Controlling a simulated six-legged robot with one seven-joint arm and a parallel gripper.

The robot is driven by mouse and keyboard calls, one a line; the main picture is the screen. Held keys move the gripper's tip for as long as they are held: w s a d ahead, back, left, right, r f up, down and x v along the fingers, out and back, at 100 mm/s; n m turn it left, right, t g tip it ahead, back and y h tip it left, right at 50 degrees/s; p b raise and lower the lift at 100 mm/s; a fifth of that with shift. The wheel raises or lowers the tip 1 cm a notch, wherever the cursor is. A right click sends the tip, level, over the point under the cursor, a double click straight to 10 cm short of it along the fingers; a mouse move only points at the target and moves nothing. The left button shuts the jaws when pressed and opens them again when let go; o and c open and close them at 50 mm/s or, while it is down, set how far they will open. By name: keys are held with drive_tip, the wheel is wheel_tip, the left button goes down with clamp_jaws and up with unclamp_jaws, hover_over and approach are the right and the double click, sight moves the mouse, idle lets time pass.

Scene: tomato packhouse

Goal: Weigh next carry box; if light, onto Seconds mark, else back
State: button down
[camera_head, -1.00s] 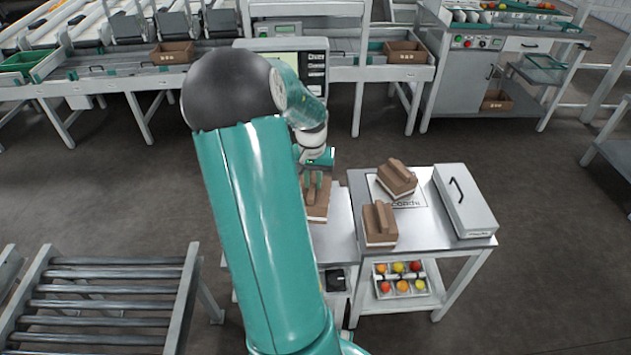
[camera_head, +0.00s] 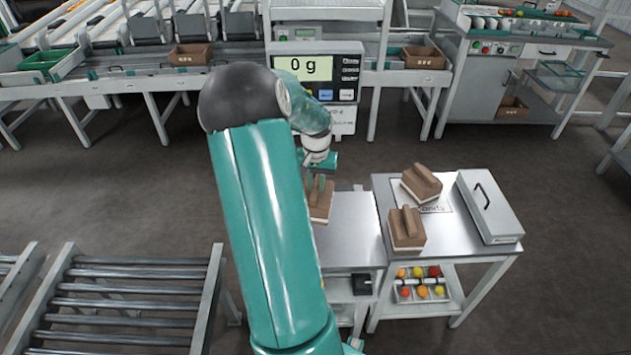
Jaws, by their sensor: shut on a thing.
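My gripper (camera_head: 319,183) is shut on a brown carry box (camera_head: 320,207) at the left edge of a steel bench (camera_head: 348,228); my arm hides part of both. I cannot tell whether the box touches the bench. The scale display (camera_head: 303,68) behind reads 0 g. On the table (camera_head: 460,252) to the right, one carry box (camera_head: 422,184) sits tilted over the Seconds mark (camera_head: 437,207), covering part of its lettering. Another carry box (camera_head: 407,230) stands in front of it, mostly off the mark.
A grey lidded case (camera_head: 489,207) with a black handle fills the table's right side. A tray of tomatoes (camera_head: 422,290) is on the shelf below. A roller conveyor (camera_head: 140,300) stands at front left. Open floor lies between the tables and the grading line.

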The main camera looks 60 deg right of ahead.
drive_tip(key=shift+s+f, duration=0.2)
drive_tip(key=shift+f, duration=1.65)
drive_tip(key=shift+w+f, duration=0.1)
drive_tip(key=shift+f, duration=1.9)
drive_tip(key=shift+f, duration=0.3)
drive_tip(key=c, duration=1.3)
unclamp_jaws()
drive_tip(key=shift+c, duration=0.2)
drive_tip(key=shift+c, duration=1.1)
drive_tip(key=shift+r, duration=0.1)
